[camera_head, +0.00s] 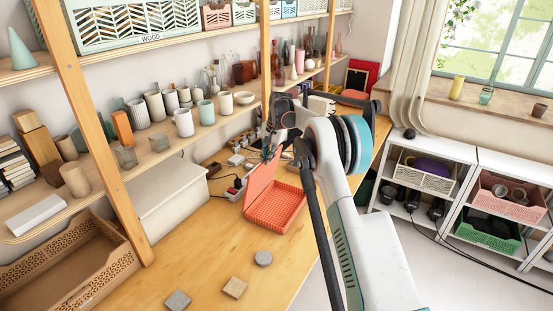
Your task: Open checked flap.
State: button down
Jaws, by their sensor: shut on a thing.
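An orange-red case with a checked grid pattern (277,209) lies on the wooden worktop. Its checked flap (262,182) stands raised at a steep tilt along the left side, so the case is open and its inside shows. My gripper (270,152) is at the top edge of the flap, shut on it. The fingertips are small here and partly hidden by the dark wrist of my arm, so the exact contact is hard to see.
A wooden post (95,130) and shelves of cups and vases stand at the left. Three small blocks, one a wooden block (235,288), lie in front. The worktop between is clear.

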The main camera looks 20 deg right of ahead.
jog(key=shift+w+a+r, duration=0.15)
jog(key=shift+w+a, duration=0.25)
jog(key=shift+w+a+p, duration=0.5)
jog(key=shift+w+a, duration=0.35)
jog(key=shift+w, duration=0.15)
jog(key=c, duration=1.7)
grip_release()
jog(key=shift+r, duration=0.1)
jog(key=v, duration=1.1)
jog(key=shift+r, duration=0.45)
